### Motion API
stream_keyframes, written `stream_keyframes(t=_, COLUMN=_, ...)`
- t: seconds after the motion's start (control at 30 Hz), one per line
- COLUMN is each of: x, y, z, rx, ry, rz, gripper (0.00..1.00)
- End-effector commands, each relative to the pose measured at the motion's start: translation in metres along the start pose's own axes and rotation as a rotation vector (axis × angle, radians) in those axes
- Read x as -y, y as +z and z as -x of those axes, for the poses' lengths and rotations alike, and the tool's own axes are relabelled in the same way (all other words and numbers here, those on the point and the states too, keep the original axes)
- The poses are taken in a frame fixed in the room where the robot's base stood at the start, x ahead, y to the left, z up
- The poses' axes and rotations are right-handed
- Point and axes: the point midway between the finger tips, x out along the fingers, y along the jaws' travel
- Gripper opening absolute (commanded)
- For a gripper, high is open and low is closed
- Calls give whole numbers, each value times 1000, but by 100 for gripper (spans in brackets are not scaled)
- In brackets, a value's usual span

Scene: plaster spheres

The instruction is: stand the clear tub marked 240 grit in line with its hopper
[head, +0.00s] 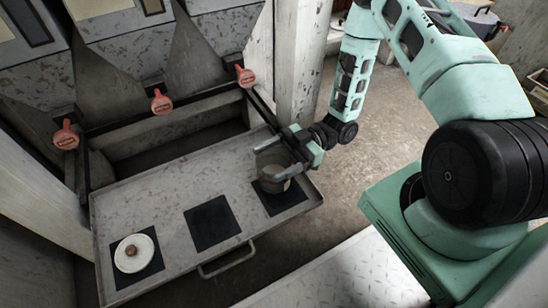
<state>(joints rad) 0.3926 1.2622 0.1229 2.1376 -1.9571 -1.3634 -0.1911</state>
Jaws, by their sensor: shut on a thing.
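A clear tub (272,181) with a greyish-brown look is at the right end of the metal tray (165,205). It is over or on the rightmost dark square (291,203); I cannot tell whether its base touches. My gripper (272,162) is shut on the tub from the right, and its fingers hide part of the rim. No grit mark is readable on the tub. Three hoppers stand behind the tray, each with a red handle: left (66,135), middle (161,101) and right (245,75). The right handle is nearest the tub.
A white dish (134,253) with a small brown lump sits on the left dark square. The middle dark square (212,222) is empty. The tray has a low rim and a front handle (228,262). A pale post (297,60) stands behind my gripper.

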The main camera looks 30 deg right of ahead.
Motion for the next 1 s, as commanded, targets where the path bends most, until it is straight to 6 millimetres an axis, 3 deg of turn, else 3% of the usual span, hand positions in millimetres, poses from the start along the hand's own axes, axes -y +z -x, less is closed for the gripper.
stream_keyframes(t=0.27, x=0, y=6, z=0, rx=-1, ry=0, rz=0, gripper=48)
stream_keyframes(t=0.3, x=0, y=6, z=0, rx=0, ry=0, rz=0, gripper=80)
stream_keyframes(t=0.37, x=0, y=5, z=0, rx=0, ry=0, rz=0, gripper=97)
stream_keyframes(t=0.4, x=0, y=5, z=0, rx=0, ry=0, rz=0, gripper=100)
stream_keyframes(t=1.0, x=0, y=0, z=0, rx=0, ry=0, rz=0, gripper=100)
